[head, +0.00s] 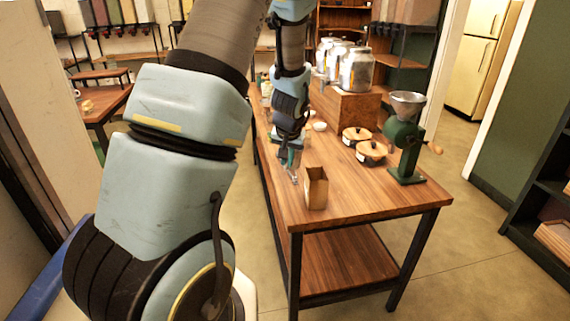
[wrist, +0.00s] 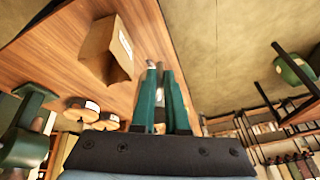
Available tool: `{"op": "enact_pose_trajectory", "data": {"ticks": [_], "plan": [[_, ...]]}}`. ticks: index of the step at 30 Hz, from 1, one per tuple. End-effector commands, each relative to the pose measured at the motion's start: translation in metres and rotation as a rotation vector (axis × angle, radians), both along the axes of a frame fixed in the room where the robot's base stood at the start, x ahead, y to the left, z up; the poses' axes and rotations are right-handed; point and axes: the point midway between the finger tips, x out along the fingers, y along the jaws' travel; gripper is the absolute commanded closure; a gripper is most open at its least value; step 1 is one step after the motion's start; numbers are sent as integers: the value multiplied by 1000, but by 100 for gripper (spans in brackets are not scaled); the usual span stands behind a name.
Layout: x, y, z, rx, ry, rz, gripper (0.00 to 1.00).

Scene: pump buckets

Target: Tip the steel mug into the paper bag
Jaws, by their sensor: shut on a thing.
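The paper bag (head: 316,190) is brown and stands upright with its top open, near the left front corner of the wooden table. It also shows in the wrist view (wrist: 105,52), upper left, with a pale label on one side. My gripper (head: 292,165) is just left of and behind the bag in the head view, its teal fingers pointing down. It is shut on the steel mug (head: 294,178), of which only a small grey part shows. In the wrist view the fingers (wrist: 159,72) hide most of the mug, so its tilt is unclear. The fingers look apart from the bag.
The table (head: 365,208) has a green hand grinder (head: 405,135) at right and two wooden-lidded round containers (head: 364,142) behind the bag. Steel canisters (head: 355,70) stand on a wooden box (head: 345,105) farther back. The front right tabletop is clear.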

Motion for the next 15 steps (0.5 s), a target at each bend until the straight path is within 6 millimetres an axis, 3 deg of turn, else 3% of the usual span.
{"op": "enact_pose_trajectory", "data": {"ticks": [15], "plan": [[-6,-15,3,166,-68,-6,100]]}}
